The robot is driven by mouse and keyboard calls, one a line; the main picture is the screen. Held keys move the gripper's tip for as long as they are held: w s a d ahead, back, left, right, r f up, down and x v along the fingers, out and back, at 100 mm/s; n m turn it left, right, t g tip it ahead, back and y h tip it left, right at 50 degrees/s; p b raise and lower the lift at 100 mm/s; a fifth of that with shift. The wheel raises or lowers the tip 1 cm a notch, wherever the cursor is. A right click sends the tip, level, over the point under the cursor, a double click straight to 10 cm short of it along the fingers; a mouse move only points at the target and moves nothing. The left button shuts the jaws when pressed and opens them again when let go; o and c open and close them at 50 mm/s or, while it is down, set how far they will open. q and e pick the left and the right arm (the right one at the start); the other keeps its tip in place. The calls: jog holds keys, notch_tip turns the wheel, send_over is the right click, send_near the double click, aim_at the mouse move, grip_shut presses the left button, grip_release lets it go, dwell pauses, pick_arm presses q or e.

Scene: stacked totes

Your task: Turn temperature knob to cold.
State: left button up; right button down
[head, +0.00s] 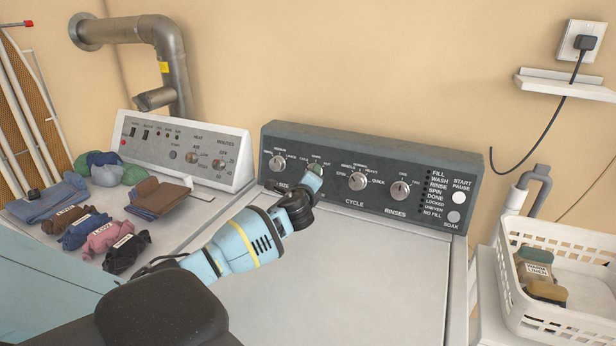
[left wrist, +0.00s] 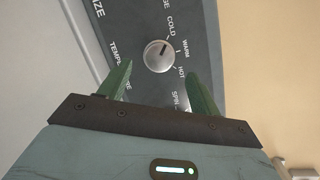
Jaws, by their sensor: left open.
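The temperature knob (left wrist: 158,56) is round and silver on the dark control panel, with COLD, WARM and HOT printed around its upper right side in the left wrist view. Its pointer mark appears to face up and right, near COLD and WARM; I cannot tell the exact setting. My left gripper (left wrist: 158,88) is open, with one green finger on either side just below the knob; contact is not visible. In the head view the left gripper (head: 313,176) reaches the panel and mostly covers this knob. My right gripper is not in view.
The washer panel (head: 330,150) has other knobs: size (head: 278,163), cycle (head: 358,181) and rinses (head: 400,190). The washer lid (head: 370,265) is clear. Folded clothes (head: 95,230) lie on the left machine. A white basket (head: 590,262) stands at right.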

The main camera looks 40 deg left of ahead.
pick_arm(q)
jog(key=v, duration=0.3)
dwell(0.7)
